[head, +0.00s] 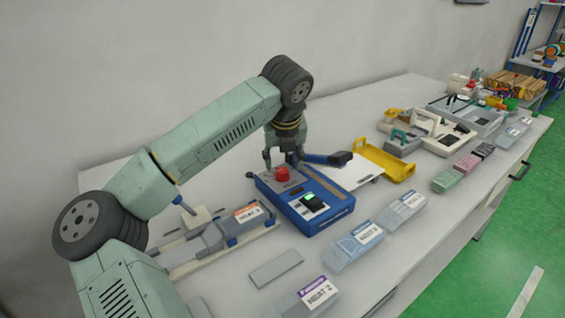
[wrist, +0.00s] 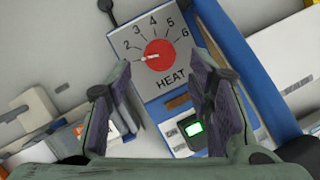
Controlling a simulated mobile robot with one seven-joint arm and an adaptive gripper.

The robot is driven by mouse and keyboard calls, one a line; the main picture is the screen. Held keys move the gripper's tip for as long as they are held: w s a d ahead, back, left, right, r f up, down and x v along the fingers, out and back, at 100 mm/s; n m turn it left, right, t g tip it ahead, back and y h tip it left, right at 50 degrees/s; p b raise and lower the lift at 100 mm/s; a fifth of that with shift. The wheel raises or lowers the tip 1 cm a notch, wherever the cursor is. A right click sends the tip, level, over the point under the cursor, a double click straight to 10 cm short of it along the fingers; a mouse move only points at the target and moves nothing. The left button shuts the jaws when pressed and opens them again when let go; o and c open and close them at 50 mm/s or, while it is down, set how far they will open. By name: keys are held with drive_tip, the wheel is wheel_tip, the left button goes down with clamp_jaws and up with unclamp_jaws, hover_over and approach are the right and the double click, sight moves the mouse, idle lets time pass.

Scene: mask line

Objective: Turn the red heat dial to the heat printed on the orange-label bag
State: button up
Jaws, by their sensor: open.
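The red heat dial (wrist: 158,54) sits on a grey plate marked HEAT, with numbers up to 6 around it. Its pale pointer mark faces left, a little below the 2. The dial also shows in the head view (head: 282,174) on the blue sealer (head: 318,215). My gripper (wrist: 161,72) is open, its fingers apart on either side of the dial's lower area and not gripping it. In the head view my gripper (head: 281,160) is just above the dial. The orange-label bag (head: 247,213) lies left of the sealer; its label reads HEAT, but its digit is too small to read surely.
A green-lit switch (head: 312,200) and a dark-ended handle (head: 338,158) are close to the dial. Other bags, with a purple label (head: 318,292) and a blue label (head: 367,232), lie in front. A yellow tray (head: 385,160) stands to the right.

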sight(282, 171)
drive_tip(key=shift+p+x, duration=0.4)
drive_tip(key=shift+x, duration=1.6)
drive_tip(key=shift+c, duration=0.4)
clamp_jaws()
